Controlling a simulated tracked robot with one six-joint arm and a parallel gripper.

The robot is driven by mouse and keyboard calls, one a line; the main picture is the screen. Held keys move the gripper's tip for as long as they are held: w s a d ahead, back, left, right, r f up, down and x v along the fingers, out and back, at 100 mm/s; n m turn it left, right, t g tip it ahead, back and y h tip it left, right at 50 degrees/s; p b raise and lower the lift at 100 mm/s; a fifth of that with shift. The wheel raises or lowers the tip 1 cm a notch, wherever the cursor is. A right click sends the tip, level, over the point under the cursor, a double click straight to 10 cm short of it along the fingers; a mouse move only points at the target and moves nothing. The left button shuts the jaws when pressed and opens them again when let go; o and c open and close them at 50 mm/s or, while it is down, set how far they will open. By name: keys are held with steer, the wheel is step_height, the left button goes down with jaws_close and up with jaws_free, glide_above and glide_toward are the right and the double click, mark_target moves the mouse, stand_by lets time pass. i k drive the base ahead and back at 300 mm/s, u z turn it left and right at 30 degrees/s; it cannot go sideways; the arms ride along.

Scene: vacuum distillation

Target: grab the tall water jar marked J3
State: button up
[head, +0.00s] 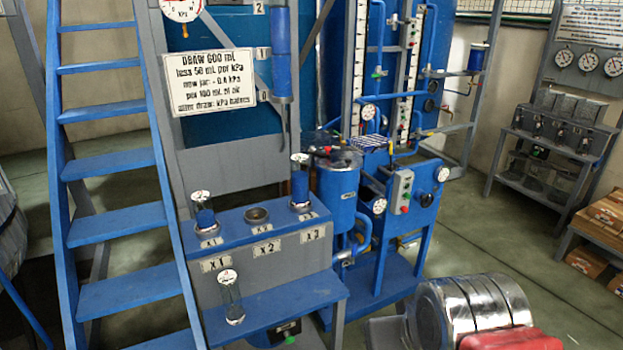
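A tall jar (300,185) with blue contents and a pale top stands upright at the place labelled X3 on the blue bench (275,232). A shorter jar (205,215) with blue in its lower part stands at X1. A third jar (231,298), clear and seemingly empty, stands on the lower blue step in front. Their small top markings are too small to read, so I cannot tell which one says J3. The place at X2 holds a dark round cup or seat (257,214). My gripper is not in view.
A blue stair (122,235) stands close left of the bench. A blue vessel (338,190) and pipework stand close right of X3. A draw-rule sign (209,80) hangs above. Silver drum-like and red shapes fill the lower right. Floor is open at right.

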mark_target(299, 162)
steer(key=u, duration=0.05)
steer(key=i, duration=0.75)
steer(key=u, duration=0.8)
steer(key=i, duration=0.55)
steer(key=u, duration=0.35)
